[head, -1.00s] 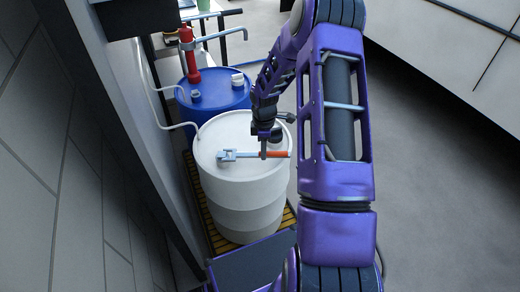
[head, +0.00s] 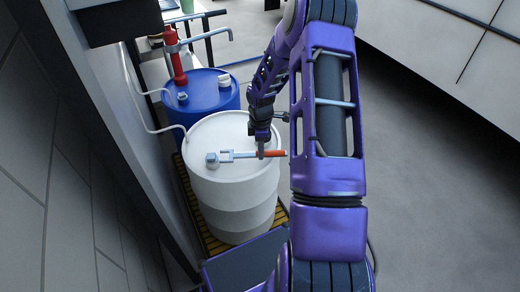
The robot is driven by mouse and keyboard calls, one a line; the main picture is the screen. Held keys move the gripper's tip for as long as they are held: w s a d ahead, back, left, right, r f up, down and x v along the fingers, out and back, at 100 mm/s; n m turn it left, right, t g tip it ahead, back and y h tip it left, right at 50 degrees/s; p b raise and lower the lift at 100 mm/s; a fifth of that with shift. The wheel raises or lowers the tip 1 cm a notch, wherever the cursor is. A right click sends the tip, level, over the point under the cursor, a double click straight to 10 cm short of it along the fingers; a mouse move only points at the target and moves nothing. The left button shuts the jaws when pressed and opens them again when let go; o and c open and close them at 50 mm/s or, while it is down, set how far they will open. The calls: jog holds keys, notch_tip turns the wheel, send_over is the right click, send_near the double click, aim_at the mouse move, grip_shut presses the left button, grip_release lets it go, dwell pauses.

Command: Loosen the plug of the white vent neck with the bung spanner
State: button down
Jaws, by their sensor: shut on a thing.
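The white drum (head: 232,222) stands upright, with a pale grey plug on its vent neck (head: 212,160) at the left of its top. The bung spanner (head: 243,155) lies level above the drum top, its grey forked jaw pointing left and its orange handle (head: 276,153) to the right. The jaw is just right of the plug, with its tips close to it; I cannot tell whether they touch. My gripper (head: 261,151) points down and is shut on the spanner near the orange handle. My arm hides the right of the drum top.
A blue drum (head: 207,98) with a red hand pump (head: 178,66) and white caps stands behind the white drum. A pale hose (head: 150,120) runs along the wall at left. The drums stand on a yellow slatted base (head: 222,247). Open grey floor (head: 430,190) lies right.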

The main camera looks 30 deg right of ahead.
jog(key=shift+r, duration=0.15)
jog(key=shift+r+p, duration=0.95)
jog(key=shift+r, duration=2.4)
jog(key=s+a+r+m, duration=0.3)
jog(key=a+m, duration=0.3)
jog(key=a, duration=0.2)
jog(key=s+a+r+m, duration=0.2)
jog(key=a+r+m, duration=0.1)
jog(key=a+m, duration=0.4)
jog(key=shift+s+a+r, duration=0.35)
jog(key=shift+s+r, duration=0.05)
